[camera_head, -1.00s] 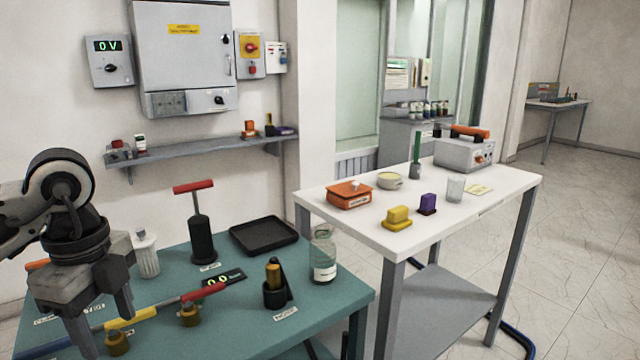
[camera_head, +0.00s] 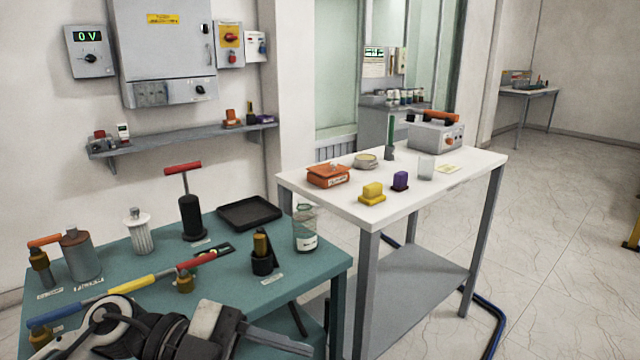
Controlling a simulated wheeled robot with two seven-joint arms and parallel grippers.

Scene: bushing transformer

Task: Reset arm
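My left arm enters along the bottom edge in the head view, lying low in front of the teal table (camera_head: 330,268). My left gripper (camera_head: 285,345) points to the right near the table's front edge. One grey finger shows clearly; the rest is cut off by the bottom of the picture, so its opening cannot be judged. I see nothing held in the part that shows. My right gripper and arm are out of view.
A blue, yellow and red rod (camera_head: 120,290) lies just behind my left arm. A black holder (camera_head: 263,258), glass jar (camera_head: 306,230), black tray (camera_head: 249,213) and red-handled pump (camera_head: 190,212) stand farther back. A white table (camera_head: 440,180) is at right, with open floor beyond.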

